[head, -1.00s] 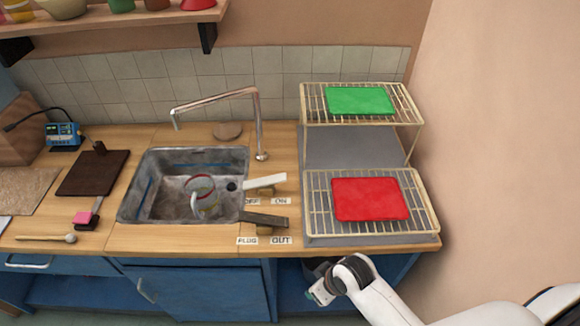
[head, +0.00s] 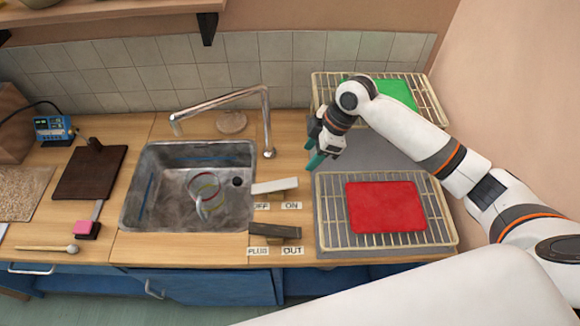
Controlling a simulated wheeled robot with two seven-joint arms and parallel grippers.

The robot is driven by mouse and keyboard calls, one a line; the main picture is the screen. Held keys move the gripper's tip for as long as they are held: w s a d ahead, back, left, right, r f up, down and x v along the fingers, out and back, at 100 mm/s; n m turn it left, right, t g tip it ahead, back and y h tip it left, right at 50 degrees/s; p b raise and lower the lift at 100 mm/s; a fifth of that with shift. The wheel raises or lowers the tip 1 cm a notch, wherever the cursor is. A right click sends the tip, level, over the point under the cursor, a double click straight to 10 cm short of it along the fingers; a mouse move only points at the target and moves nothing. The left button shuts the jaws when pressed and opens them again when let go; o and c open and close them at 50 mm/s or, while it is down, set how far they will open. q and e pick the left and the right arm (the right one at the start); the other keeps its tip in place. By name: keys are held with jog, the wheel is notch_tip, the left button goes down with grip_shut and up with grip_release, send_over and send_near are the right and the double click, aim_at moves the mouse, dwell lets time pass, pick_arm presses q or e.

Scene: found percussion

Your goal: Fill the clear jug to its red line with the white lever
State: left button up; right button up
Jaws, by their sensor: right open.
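The clear jug (head: 201,198) is in the sink basin (head: 165,215), with thin coloured rings, one reddish, showing on it. I cannot make out any water in it or falling from the spout. The tap (head: 220,100) arches over the back of the sink, its spout end left of the jug. The white lever (head: 275,187) lies at the sink's right edge, above OFF and ON labels (head: 291,206). My right gripper (head: 314,162) is open, teal fingertips pointing down, behind and right of the white lever, apart from it. My left gripper is not in view.
A dark lever (head: 274,231) with PLUG and OUT labels sits in front of the white one. A wire rack (head: 330,225) with a red cloth (head: 386,207) stands right, a raised rack (head: 433,95) with a green cloth (head: 398,92) behind. A dark board (head: 90,173) lies left.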

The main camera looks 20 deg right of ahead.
aim_at(292, 182)
jog(key=x, duration=0.3)
jog(key=p+x, duration=0.1)
jog(key=x, duration=0.3)
jog(key=p+x, duration=0.1)
jog(key=x, duration=0.2)
jog(key=shift+s+a+f, duration=0.15)
jog(key=shift+s+a, duration=0.1)
jog(key=shift+a, duration=0.05)
jog(key=shift+a+f, duration=0.1)
jog(key=shift+f, duration=0.4)
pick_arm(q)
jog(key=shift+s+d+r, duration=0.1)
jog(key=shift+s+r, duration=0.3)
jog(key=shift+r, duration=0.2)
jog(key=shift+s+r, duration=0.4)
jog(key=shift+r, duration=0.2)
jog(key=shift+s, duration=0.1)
